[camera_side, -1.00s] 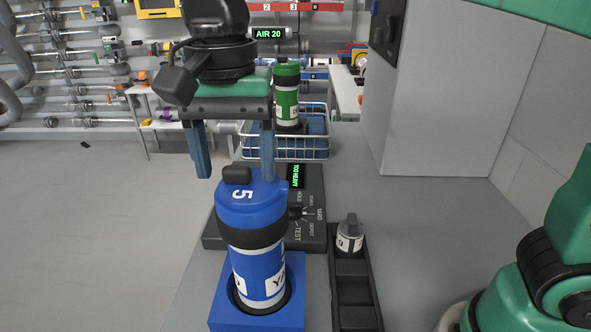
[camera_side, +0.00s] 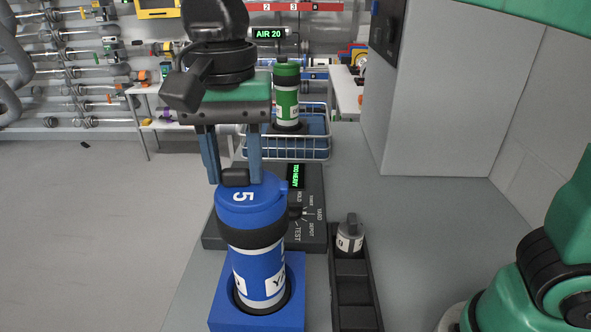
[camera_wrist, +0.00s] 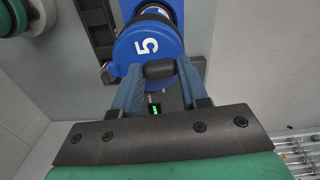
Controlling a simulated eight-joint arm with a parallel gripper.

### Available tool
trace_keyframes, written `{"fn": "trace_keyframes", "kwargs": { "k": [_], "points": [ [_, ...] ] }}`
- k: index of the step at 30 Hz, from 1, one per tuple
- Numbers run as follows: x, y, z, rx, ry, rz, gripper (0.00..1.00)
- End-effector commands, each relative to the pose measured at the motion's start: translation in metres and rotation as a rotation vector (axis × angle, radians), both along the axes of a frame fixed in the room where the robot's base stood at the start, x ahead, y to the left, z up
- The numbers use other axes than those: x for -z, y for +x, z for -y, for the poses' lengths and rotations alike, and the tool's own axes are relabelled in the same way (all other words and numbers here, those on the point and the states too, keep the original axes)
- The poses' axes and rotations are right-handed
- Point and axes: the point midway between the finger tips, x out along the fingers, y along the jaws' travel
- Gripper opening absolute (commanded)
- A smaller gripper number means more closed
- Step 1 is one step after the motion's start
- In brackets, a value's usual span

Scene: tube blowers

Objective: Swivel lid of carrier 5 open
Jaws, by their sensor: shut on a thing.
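Carrier 5 (camera_side: 258,258) is a blue cylinder with dark bands, upright in a blue square holder (camera_side: 290,318). Its blue lid (camera_side: 256,205), marked 5, covers the top. A black lug (camera_side: 235,177) sticks out from the lid's far edge. My gripper (camera_side: 234,178) points down at that lug, its blue-grey fingers on either side of it. In the wrist view the fingers are shut on the lug (camera_wrist: 159,69), and the lid (camera_wrist: 146,44) lies just beyond. The inside of the carrier is hidden.
A dark station panel (camera_side: 316,205) reading TOO HEAVY lies behind the carrier. A black tray (camera_side: 356,290) holding a small grey-white canister (camera_side: 350,235) is to the right. A wire basket (camera_side: 318,153) with a green carrier (camera_side: 286,95) stands at the back.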

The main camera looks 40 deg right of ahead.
Motion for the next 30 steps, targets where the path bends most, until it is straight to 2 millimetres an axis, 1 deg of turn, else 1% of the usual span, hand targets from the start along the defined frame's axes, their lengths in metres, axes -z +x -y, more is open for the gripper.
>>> {"fn": "trace_keyframes", "kwargs": {
  "k": [5, 15, 30],
  "points": [
    [0.0, -0.005, -0.004, -0.125, -0.001, -0.003, 0.0],
    [0.0, -0.02, -0.01, -0.443, 0.0, -0.003, 0.0],
    [0.001, -0.042, -0.01, -0.917, -0.001, -0.003, 0.0]
  ]
}}
